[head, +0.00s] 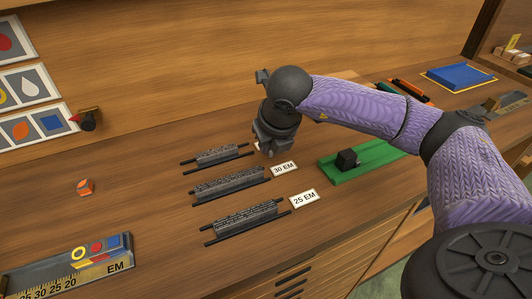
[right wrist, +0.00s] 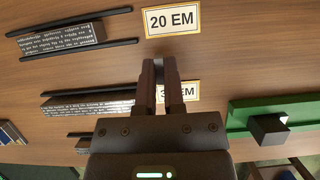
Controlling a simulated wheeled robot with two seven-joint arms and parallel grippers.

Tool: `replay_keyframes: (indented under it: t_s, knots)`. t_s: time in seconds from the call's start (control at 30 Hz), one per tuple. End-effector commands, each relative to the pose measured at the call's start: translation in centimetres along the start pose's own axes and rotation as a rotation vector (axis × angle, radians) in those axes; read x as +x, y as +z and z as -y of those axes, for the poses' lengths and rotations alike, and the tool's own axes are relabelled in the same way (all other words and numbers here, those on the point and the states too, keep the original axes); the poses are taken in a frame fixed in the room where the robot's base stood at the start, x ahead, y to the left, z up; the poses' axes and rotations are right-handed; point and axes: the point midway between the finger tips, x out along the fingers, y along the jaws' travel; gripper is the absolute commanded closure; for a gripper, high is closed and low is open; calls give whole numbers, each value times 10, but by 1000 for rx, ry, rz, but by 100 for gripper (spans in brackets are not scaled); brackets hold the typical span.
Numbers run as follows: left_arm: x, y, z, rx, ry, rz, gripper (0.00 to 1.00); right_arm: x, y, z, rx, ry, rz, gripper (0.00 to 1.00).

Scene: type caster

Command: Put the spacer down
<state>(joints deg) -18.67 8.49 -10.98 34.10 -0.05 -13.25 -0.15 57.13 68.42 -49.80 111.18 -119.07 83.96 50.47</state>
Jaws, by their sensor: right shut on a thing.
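My right gripper (head: 268,148) hangs low over the bench, close to the right end of the far type line (head: 218,155). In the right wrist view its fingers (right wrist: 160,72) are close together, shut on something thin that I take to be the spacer. The spacer itself is mostly hidden between the fingers. The middle type line (head: 228,186) lies between rails by the 30 EM card (head: 284,169). The near line (head: 246,218) lies by the 25 EM card (head: 305,199). The 20 EM card (right wrist: 172,20) shows by the far line in the wrist view. My left gripper is not in view.
A green tray (head: 345,177) with a black block (head: 347,158) lies right of the cards. A ruler (head: 75,272) marked EM lies front left, and a small orange piece (head: 86,187) lies alone at left. A blue tray (head: 459,77) is at the back right.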

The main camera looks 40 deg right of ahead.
Motion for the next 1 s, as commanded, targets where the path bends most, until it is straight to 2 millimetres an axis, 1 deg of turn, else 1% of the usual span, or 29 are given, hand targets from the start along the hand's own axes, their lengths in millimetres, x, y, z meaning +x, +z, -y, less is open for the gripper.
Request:
replay_keyframes:
  t_s: [0.03,0.07,0.27,0.4,0.43,0.47,0.5,0.57,0.6,0.8,0.87,0.93,0.97,1.0]
  knots:
    - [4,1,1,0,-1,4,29,8,-4,0,0,-1,-4,100]
    - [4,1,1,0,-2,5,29,10,-4,0,0,0,-2,100]
    - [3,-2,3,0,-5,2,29,9,-4,0,0,2,0,100]
    - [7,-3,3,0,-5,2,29,13,-5,0,-1,1,-1,100]
    - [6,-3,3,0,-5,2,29,11,-5,0,-1,1,0,83]
    - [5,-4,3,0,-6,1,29,11,-5,0,-1,1,0,76]
    - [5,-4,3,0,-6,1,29,11,-5,0,-1,1,0,68]
    - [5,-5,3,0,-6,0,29,11,-5,0,-1,1,-1,55]
    - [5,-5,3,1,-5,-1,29,11,-5,0,-1,1,-1,54]
    - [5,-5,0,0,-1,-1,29,11,-5,0,-1,2,-1,54]
    - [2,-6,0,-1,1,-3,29,8,-4,0,-1,2,0,54]
    - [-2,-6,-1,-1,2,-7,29,-2,-3,0,-2,1,1,54]
    - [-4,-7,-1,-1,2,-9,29,-8,-2,0,-2,2,3,54]
    - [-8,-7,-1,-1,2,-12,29,-20,-2,0,-3,2,4,54]
